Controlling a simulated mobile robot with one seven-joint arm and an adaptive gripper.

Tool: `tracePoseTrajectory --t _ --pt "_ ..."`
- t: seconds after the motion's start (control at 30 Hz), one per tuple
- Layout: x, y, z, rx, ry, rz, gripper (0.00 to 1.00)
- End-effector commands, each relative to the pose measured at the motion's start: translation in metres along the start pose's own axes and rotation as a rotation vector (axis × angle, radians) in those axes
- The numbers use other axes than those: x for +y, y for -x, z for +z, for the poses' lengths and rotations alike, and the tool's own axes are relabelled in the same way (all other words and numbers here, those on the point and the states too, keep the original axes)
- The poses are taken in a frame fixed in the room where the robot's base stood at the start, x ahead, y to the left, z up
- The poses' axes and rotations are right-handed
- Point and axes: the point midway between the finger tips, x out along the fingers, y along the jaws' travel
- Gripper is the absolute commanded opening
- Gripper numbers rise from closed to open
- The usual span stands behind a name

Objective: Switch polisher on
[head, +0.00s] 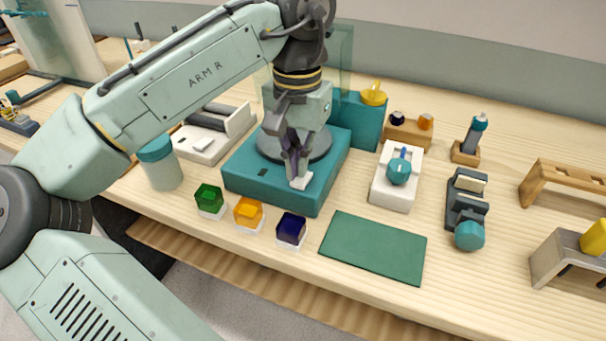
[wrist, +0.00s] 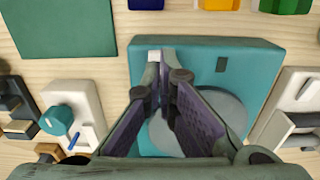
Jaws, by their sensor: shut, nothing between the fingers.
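The polisher is a teal box (head: 256,188) with a round grey disc (head: 324,142) on top, in the middle of the bench. It also shows in the wrist view (wrist: 260,62). A small white rocker-like piece (head: 301,182), which looks like its switch, is on the near right part of the top. In the wrist view the white piece (wrist: 154,55) is partly hidden by the fingertips. My gripper (head: 296,176) points down with its fingers together and empty, its tips at or just above the white piece. I cannot tell whether they touch. A dark slot (wrist: 221,64) is beside it.
Green (head: 210,197), amber (head: 248,211) and dark blue (head: 291,229) blocks stand in front of the polisher. A green mat (head: 374,248) lies at the right. A white device with a teal knob (head: 397,172) stands right of the polisher. A lidded jar (head: 160,168) stands left.

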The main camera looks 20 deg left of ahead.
Motion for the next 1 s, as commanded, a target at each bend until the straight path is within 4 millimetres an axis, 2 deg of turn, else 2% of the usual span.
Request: tracePoseTrajectory --t 1.0 --pt "0.0001 -0.0068 0.0001 0.0 -0.001 0.0 0.0"
